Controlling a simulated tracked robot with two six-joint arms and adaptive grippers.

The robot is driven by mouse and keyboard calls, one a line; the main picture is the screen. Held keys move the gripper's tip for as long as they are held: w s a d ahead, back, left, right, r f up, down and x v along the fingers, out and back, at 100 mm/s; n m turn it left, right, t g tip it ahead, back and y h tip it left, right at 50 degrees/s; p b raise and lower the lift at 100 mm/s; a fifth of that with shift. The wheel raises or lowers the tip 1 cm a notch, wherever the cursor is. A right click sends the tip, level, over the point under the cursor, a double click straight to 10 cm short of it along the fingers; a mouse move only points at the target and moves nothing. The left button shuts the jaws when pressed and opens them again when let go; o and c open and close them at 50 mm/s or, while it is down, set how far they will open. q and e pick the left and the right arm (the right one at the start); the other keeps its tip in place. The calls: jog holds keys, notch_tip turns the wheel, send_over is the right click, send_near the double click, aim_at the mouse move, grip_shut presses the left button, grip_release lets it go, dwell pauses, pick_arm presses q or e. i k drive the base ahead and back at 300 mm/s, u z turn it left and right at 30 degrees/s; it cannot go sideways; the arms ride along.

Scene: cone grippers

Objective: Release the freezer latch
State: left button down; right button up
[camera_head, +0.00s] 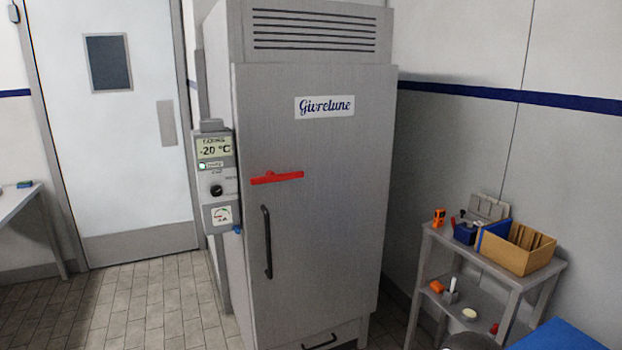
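A tall grey freezer (335,215) stands upright in the middle of the head view, with its door shut. A red latch lever (277,178) lies nearly horizontal across the left part of the door, at about mid-height. A dark vertical door handle (267,242) is below the lever. How the lever engages at the door's left edge is too small to tell. Neither of my grippers can be made out in the head view.
A control box (215,175) reading -20 °C is at the freezer's left side. A grey shelf cart (541,279) with a cardboard box (517,249) and small items stands right. A white door (110,170) is behind left. Tiled floor (145,300) left of the freezer is clear.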

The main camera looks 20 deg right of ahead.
aim_at(270, 176)
jog(key=z, duration=0.45)
jog(key=i, duration=0.95)
jog(key=z, duration=0.8)
jog(key=k, duration=0.8)
jog(key=z, duration=0.2)
jog(key=i, duration=0.85)
jog(key=u, duration=0.1)
